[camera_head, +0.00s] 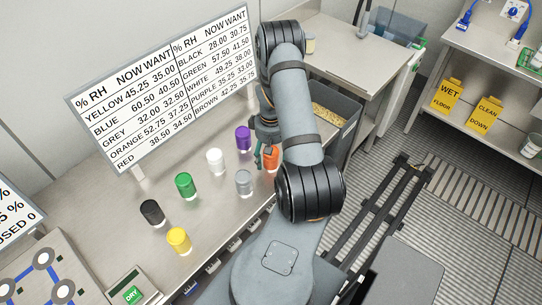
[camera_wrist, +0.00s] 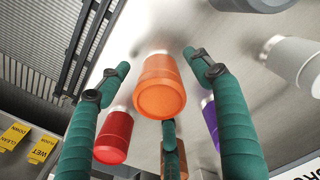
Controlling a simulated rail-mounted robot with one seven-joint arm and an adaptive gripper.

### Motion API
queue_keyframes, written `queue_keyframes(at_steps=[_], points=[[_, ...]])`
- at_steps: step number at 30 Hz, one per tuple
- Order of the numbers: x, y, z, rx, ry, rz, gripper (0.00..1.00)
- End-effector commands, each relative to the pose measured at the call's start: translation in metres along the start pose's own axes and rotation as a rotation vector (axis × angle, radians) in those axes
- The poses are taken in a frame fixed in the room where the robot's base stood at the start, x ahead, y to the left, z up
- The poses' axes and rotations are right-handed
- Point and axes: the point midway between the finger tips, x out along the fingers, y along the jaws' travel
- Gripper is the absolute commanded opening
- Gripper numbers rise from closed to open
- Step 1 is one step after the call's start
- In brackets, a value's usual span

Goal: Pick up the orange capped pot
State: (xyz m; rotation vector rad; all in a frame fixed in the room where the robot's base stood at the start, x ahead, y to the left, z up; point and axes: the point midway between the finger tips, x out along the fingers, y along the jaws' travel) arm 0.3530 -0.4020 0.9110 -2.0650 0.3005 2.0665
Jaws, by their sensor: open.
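The orange capped pot (camera_wrist: 163,88) stands upright in the middle of the wrist view, its cap facing the camera and a pale base showing beyond it. My gripper (camera_wrist: 157,64) has teal fingers spread on both sides of the pot, with visible gaps, and another finger below. The fingers are open and hold nothing. In the head view, an orange-red cap (camera_head: 271,160) shows beside my gripper (camera_head: 262,153), partly covered by my arm.
White (camera_head: 215,160), grey (camera_head: 244,182), green (camera_head: 185,185), black (camera_head: 152,212) and yellow (camera_head: 179,240) pots stand left. A humidity board (camera_head: 165,90) stands behind.

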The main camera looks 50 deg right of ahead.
Motion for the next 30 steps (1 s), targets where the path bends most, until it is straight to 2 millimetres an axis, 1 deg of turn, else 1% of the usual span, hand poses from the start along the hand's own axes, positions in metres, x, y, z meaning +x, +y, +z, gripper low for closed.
queue_keyframes(at_steps=[6, 30], points=[[0.0007, 0.0005, -0.0002, 0.001, 0.001, 0.001, 0.65], [0.0005, 0.0004, 0.0001, 0.001, 0.000, 0.000, 0.18]])
